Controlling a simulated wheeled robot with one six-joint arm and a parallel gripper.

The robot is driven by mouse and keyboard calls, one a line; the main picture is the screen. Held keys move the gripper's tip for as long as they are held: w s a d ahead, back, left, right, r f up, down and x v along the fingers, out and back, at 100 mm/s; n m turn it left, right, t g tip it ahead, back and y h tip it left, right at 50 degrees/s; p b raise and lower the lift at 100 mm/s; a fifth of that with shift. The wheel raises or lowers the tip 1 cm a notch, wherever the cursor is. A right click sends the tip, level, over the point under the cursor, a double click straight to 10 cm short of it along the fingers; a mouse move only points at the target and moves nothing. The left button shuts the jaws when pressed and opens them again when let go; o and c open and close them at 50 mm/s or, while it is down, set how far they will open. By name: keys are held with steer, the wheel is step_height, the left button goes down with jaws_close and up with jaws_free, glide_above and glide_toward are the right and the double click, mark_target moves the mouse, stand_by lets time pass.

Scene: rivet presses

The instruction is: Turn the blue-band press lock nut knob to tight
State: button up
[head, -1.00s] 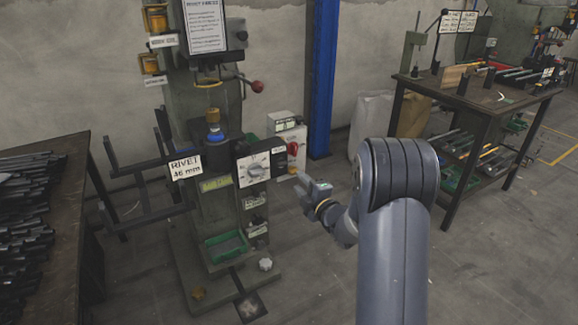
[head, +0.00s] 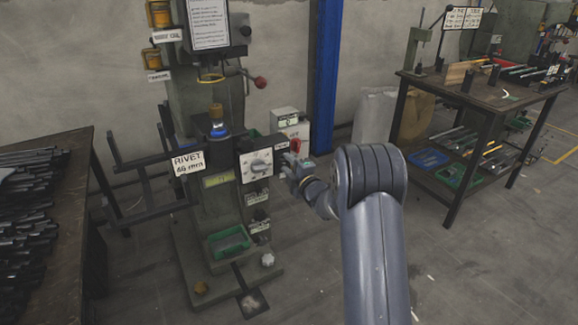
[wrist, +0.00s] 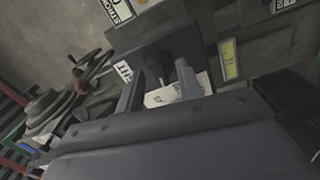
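The blue-band press (head: 215,150) stands left of centre in the head view, with a blue band (head: 218,131) under an amber cap. A white dial plate with a grey pointer knob (head: 258,166) is on its dark box; its lettering is too small to read. My gripper (head: 288,168) is just right of this plate. In the wrist view, my two fingers (wrist: 158,88) stand apart, with the marked plate (wrist: 160,97) showing between and beyond them. I cannot tell whether they touch the knob, which is partly hidden there.
A white box with a red handle (head: 295,145) stands behind my gripper. A red-balled lever (head: 260,82) sticks out above. A green tray (head: 228,243) is on the press base. A table of dark bars (head: 40,180) is left, a workbench (head: 480,90) right.

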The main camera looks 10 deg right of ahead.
jaws_close()
stand_by(0.4)
steer(key=m+b, duration=0.1)
steer(key=m, duration=0.2)
steer(key=shift+f+b, duration=0.1)
steer(key=shift+b, duration=0.2)
steer(key=m, duration=0.4)
steer(key=shift+m, duration=0.3)
steer(key=m, duration=0.4)
steer(key=shift+m+p, duration=0.5)
steer(key=shift+m, duration=1.8)
